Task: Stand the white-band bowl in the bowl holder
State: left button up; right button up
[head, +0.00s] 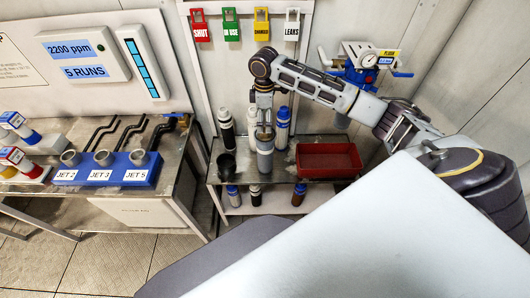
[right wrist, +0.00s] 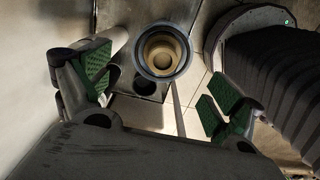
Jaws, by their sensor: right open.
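A grey cylindrical bowl (head: 265,160) stands upright at the small metal table, directly below my right gripper (head: 264,130). In the right wrist view an open round vessel with a tan inside (right wrist: 163,52), apparently this bowl, lies beyond and between the fingers. My right gripper (right wrist: 155,95) is open, with a green pad on each side and nothing between them. A dark round cup (head: 227,166), which may be the bowl holder, is on the table left of the grey bowl. I cannot make out a white band on the grey bowl. My left gripper is not in view.
A dark bottle (head: 226,130) and a blue-topped bottle (head: 282,130) stand behind. A red tray (head: 328,160) is to the right. Several small bottles stand on the lower shelf (head: 275,203). A blue block (head: 115,172) with labelled jets sits on the left bench.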

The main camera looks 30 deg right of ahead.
aim_at(265, 140)
jog(key=shift+f, duration=3.55)
jog(key=shift+s+f, duration=0.2)
jog(key=shift+f, duration=2.4)
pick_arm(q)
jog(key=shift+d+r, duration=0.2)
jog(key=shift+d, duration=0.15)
